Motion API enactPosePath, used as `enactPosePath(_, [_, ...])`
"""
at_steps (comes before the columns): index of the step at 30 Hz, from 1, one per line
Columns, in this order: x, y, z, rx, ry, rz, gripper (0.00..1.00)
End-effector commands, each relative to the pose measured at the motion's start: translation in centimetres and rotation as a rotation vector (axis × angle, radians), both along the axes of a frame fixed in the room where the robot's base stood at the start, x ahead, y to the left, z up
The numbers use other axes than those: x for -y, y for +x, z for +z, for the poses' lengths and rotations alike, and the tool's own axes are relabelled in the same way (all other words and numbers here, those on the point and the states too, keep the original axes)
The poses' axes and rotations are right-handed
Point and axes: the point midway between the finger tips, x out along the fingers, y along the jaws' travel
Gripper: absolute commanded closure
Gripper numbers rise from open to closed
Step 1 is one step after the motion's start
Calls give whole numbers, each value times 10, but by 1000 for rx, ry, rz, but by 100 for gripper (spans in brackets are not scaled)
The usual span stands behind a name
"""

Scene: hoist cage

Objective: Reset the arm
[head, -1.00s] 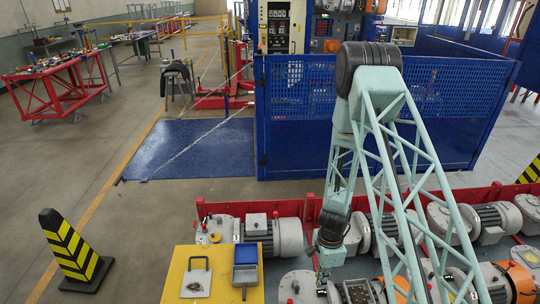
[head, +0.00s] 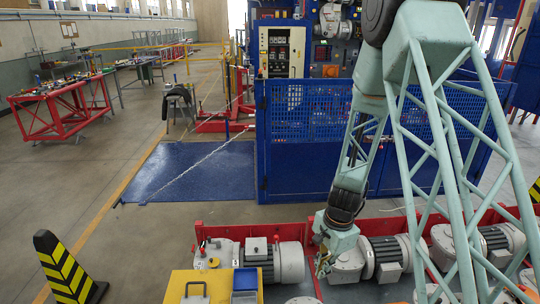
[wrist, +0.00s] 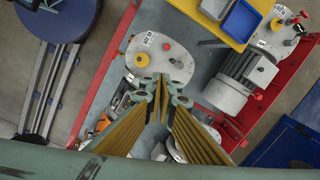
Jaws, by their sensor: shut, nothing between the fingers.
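My gripper (head: 322,264) hangs at the end of my pale green arm in the head view, above the far left part of the red-edged pallet of motors. In the wrist view my gripper (wrist: 161,84) has its fingers together with nothing between them. A rounded grey housing with a yellow button (wrist: 160,57) lies beneath and just beyond the fingertips. The gripper appears apart from it, though the exact gap cannot be told.
Motors (head: 388,258) fill the red-edged pallet (head: 230,233). A yellow board (head: 180,287) with a blue tray (head: 245,280) is left of the gripper. Blue mesh fencing (head: 300,185) stands behind. A striped cone (head: 65,268) is at the left; the floor (head: 150,245) between is clear.

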Motion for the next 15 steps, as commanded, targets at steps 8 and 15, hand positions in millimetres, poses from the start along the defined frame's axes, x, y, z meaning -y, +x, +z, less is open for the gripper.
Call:
enactPosePath(8, [-4,-5,50,35,9,84,100])
enactPosePath(15, [-6,-13,90,65,12,157,100])
